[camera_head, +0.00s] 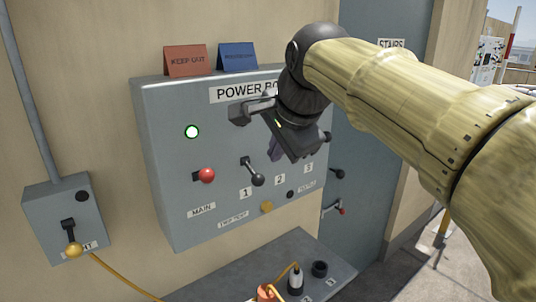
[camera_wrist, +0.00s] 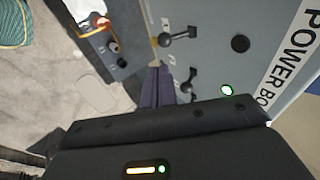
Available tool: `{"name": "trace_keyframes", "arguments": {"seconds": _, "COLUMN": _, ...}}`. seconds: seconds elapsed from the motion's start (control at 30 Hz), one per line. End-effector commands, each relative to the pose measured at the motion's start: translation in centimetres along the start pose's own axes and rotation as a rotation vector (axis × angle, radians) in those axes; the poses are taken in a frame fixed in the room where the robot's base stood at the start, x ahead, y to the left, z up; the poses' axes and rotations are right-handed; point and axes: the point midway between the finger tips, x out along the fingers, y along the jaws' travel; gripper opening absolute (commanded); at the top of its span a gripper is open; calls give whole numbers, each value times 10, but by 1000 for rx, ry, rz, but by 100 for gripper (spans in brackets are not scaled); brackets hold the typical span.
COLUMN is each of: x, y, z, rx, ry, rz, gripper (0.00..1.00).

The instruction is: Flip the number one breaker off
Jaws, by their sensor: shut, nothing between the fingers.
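The grey power box (camera_head: 225,205) hangs on the wall. Its number one breaker lever (camera_head: 258,180), black with a round knob, slants down and right above the label 1. In the wrist view a black lever (camera_wrist: 175,38), seemingly this one, has a dark round fitting to its right. My gripper (camera_head: 274,155) is shut and empty, in front of the box, above and right of the number one knob. In the wrist view its purple fingers (camera_wrist: 157,72) appear apart from that lever's knob.
The red MAIN lever (camera_head: 207,175) is to the left, below a lit round lamp (camera_head: 192,131). Another black lever (camera_wrist: 187,83) is close beside my fingers, with a green-ringed lamp (camera_wrist: 227,90). A grey ledge (camera_head: 235,280) with plugs lies below.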

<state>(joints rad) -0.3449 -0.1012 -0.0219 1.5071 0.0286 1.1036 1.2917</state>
Motion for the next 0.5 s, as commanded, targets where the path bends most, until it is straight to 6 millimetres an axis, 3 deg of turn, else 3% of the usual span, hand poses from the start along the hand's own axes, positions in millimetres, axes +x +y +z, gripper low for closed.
{"name": "trace_keyframes", "arguments": {"seconds": 0.3, "x": -53, "y": 21, "z": 0, "rx": 2, "ry": 1, "rz": -1, "gripper": 0}}
{"name": "trace_keyframes", "arguments": {"seconds": 0.5, "x": -62, "y": 24, "z": 1, "rx": 1, "ry": 0, "rz": 2, "gripper": 0}}
